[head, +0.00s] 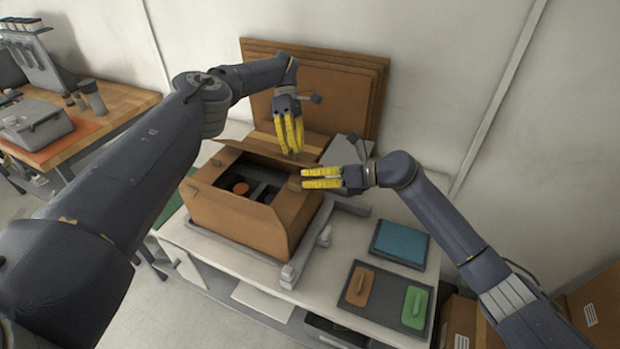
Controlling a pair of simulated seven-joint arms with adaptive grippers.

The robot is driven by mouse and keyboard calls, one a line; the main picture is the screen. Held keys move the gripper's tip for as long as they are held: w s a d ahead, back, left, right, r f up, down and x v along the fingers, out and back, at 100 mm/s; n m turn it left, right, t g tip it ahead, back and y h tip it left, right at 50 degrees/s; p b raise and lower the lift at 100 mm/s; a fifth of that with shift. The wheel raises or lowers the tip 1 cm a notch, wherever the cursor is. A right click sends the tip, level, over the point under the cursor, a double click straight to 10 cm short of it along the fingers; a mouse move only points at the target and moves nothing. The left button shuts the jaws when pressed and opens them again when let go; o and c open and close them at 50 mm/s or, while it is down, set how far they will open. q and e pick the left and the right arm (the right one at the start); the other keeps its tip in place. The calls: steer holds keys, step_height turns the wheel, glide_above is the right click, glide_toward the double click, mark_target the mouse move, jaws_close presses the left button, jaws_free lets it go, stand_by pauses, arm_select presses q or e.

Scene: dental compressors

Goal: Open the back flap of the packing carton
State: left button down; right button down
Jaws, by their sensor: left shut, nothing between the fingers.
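The brown packing carton (232,211) sits on the white table with its top largely uncovered, showing dark dividers and a round orange-brown item inside. The back flap (255,148) shows as a brown panel along the carton's far edge, sloping up and away from the opening. My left gripper (293,151) points down at the right half of this flap, shut and empty; its fingers hide part of it. Whether the tips touch the flap is unclear. My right gripper (303,178) points left at the carton's upper right edge, its fingers close together; whether they hold anything is unclear.
Flat brown boards (345,85) lean on the wall behind the carton. A grey frame (300,262) surrounds the carton's base. A blue-topped tray (400,243) and a dark tray (373,311) with orange and green pieces lie at right. A wooden bench (125,100) stands at left.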

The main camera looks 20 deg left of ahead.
arm_select(q)
steer(key=shift+f, duration=0.1)
arm_select(e)
steer(key=shift+w+d+r, duration=0.15)
steer(key=shift+w+r, duration=0.35)
steer(key=shift+r, duration=0.1)
arm_select(q)
steer(key=c, duration=1.6)
jaws_free()
steer(key=shift+c, duration=0.2)
